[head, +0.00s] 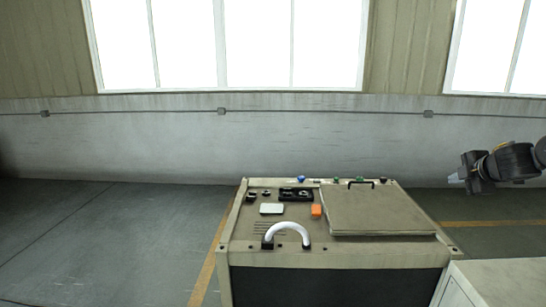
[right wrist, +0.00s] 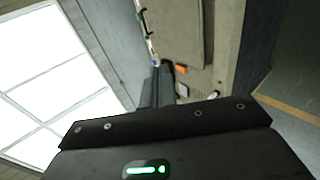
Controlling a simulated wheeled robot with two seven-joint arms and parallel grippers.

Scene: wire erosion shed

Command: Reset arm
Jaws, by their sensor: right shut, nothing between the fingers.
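My right gripper (head: 457,178) is in the head view at the right edge, raised and pointing left. It is shut and empty, apart from the machine and to the right of its top. In the right wrist view the dark gripper body fills the bottom, and its closed fingers (right wrist: 157,88) stand out in the middle. My left gripper is in neither view.
A beige machine (head: 240,235) stands in the middle, with a white curved handle (head: 287,228), an orange block (head: 316,211), and a flat lid (head: 375,210). A pale cabinet (head: 500,280) is at the lower right. Open floor (head: 100,235) lies to the left.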

